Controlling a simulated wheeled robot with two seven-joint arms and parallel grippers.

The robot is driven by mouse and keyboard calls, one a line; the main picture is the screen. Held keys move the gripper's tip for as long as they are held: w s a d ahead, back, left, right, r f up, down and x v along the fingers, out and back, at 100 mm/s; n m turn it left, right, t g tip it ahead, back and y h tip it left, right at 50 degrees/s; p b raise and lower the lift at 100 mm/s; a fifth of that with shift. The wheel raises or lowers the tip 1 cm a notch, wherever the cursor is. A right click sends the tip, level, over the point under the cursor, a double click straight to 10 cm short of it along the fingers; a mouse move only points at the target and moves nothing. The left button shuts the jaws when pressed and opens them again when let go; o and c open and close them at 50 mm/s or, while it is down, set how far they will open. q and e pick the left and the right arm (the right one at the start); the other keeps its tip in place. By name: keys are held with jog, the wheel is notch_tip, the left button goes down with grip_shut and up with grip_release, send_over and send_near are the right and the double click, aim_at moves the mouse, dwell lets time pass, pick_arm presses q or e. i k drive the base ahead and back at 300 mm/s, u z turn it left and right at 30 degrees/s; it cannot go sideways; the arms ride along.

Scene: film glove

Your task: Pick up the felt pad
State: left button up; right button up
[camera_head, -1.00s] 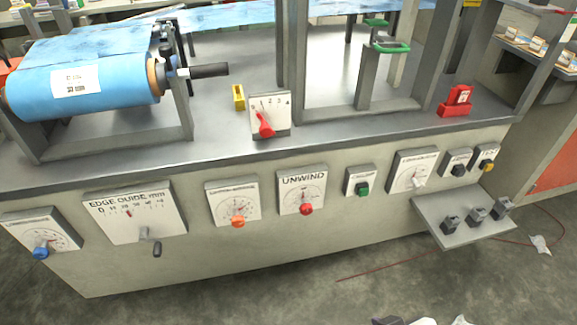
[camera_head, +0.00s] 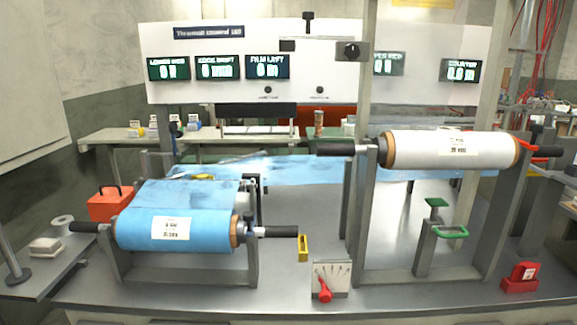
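I cannot tell for sure which thing is the felt pad. A small pale, flat block (camera_head: 45,247) lies on the grey side shelf (camera_head: 30,285) at the far left, beside a white roll (camera_head: 62,225). It looks pad-like, but its material is too small to make out. A yellow block (camera_head: 303,248) stands on the machine deck near the middle. Neither of my grippers shows in the head view.
A blue film roll (camera_head: 135,233) sits in a stand at left, a white film roll (camera_head: 415,150) in a taller frame at right. A red box (camera_head: 110,203), a dial with a red knob (camera_head: 324,290) and a red block (camera_head: 521,278) stand around. The middle deck is partly clear.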

aim_at(42, 247)
jog(key=u, duration=1.55)
